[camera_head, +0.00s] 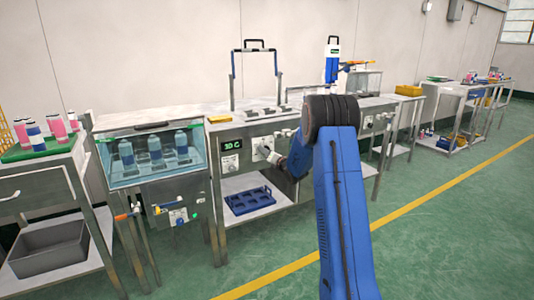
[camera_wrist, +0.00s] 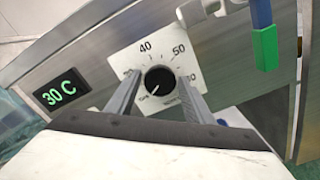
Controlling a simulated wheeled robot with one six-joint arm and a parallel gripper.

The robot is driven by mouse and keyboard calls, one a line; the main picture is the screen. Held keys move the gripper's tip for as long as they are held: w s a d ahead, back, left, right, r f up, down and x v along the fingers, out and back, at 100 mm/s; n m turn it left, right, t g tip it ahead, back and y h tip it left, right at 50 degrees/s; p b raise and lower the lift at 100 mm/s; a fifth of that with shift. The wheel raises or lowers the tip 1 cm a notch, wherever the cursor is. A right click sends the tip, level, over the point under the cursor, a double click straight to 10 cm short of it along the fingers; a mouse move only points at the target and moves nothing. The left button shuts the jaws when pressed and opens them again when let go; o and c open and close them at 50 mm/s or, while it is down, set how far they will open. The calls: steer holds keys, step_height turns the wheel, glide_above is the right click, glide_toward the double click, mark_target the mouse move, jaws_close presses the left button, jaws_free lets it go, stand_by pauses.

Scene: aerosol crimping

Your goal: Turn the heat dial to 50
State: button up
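The heat dial (camera_wrist: 160,80) is a round black knob on a white plate with numbers; 40 and 50 are readable along its upper edge. A short white mark on the knob points to the lower left. A green display (camera_wrist: 62,92) left of the dial reads 30 C; it also shows in the head view (camera_head: 232,144). My gripper (camera_wrist: 159,95) is open, one finger on each side of the dial in the wrist view. I cannot tell whether the fingers touch it. In the head view my gripper (camera_head: 271,155) is at the bench front, partly hidden by my arm.
A green-tipped blue lever (camera_wrist: 264,45) and another white control piece (camera_wrist: 193,12) lie up and right of the dial. A glass-fronted bath (camera_head: 152,158) with bottles stands left of the panel. A blue rack (camera_head: 249,200) is on the shelf below. The green floor in front is clear.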

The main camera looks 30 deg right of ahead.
steer(key=c, duration=0.7)
steer(key=shift+m, duration=0.3)
steer(key=shift+d+f+m, duration=0.1)
steer(key=shift+m, duration=17.5)
